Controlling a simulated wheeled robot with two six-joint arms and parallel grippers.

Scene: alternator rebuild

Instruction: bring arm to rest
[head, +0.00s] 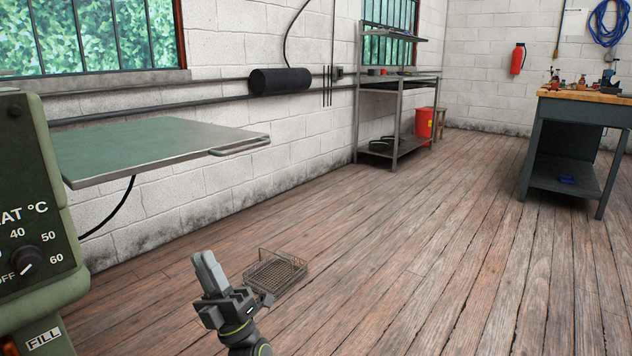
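My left gripper (207,262) is at the bottom of the head view, left of centre, pointing up over the wooden floor. Its pale grey fingers lie side by side with no visible gap, and nothing shows between them. The gripper is dark, with a green ring at the wrist. My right arm and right gripper are not in the picture.
A wire basket (275,272) appears just right of the gripper. A green cabinet with a temperature dial (27,262) fills the left edge. A green-topped wall shelf (150,147) juts out above. A metal rack (396,120) and workbench (577,125) stand farther back; mid-floor is clear.

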